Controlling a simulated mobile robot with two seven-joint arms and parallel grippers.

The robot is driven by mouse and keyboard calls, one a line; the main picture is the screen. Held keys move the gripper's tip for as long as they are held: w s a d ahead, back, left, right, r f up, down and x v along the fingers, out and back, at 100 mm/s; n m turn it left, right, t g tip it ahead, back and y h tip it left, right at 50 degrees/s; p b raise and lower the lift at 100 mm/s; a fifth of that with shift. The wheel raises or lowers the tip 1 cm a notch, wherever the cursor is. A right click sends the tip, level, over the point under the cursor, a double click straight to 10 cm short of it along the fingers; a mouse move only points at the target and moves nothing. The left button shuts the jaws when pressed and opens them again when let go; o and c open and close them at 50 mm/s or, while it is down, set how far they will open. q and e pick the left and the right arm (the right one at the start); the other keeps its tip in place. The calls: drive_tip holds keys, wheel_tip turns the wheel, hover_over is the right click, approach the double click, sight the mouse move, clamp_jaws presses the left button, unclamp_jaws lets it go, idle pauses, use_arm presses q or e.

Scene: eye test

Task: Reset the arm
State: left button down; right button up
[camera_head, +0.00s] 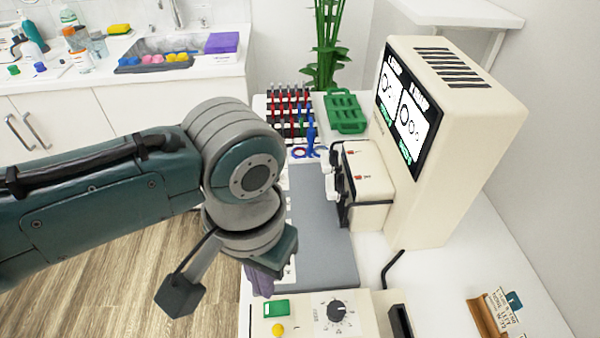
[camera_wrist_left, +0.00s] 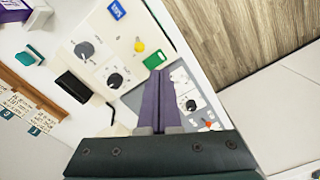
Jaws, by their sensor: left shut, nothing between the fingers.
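My left arm comes in from the left in the head view and bends down at a grey and teal wrist. My left gripper (camera_head: 262,282) is partly hidden under that wrist, and its purple fingers show above the near edge of the grey mat (camera_head: 328,240). In the left wrist view the two purple fingers of the left gripper (camera_wrist_left: 160,78) lie side by side, shut and empty. They point toward the cream control panel (camera_wrist_left: 97,60). My right gripper is in neither view.
A cream monitor unit (camera_head: 470,110) stands at the right of the bench, with a smaller cream device (camera_head: 368,185) beside it. A rack of tubes (camera_head: 289,105) and a green tray (camera_head: 345,112) are at the back. A sink counter (camera_head: 110,82) stands at the far left. Wooden floor (camera_head: 130,270) lies below the arm.

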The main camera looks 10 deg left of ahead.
use_arm(q)
drive_tip(key=shift+r, duration=0.2)
idle(0.3)
drive_tip(key=s+d+r+t+h, duration=0.1)
drive_tip(key=s+d+r+h, duration=0.2)
drive_tip(key=s, duration=0.4)
drive_tip(key=s+a+r+t+y, duration=0.1)
drive_tip(key=s+a+r, duration=0.2)
drive_tip(key=a, duration=0.3)
drive_tip(key=s+a+r+t+y, duration=0.1)
drive_tip(key=s+a+r+y, duration=0.1)
drive_tip(key=a+r, duration=0.3)
wheel_tip(320, 180, up, 36)
drive_tip(key=a+p, duration=0.1)
drive_tip(key=p, duration=3.6)
drive_tip(key=shift+a+n+t, duration=0.15)
drive_tip(key=shift+n+t, duration=0.15)
drive_tip(key=shift+n, duration=0.1)
drive_tip(key=shift+s+f, duration=0.1)
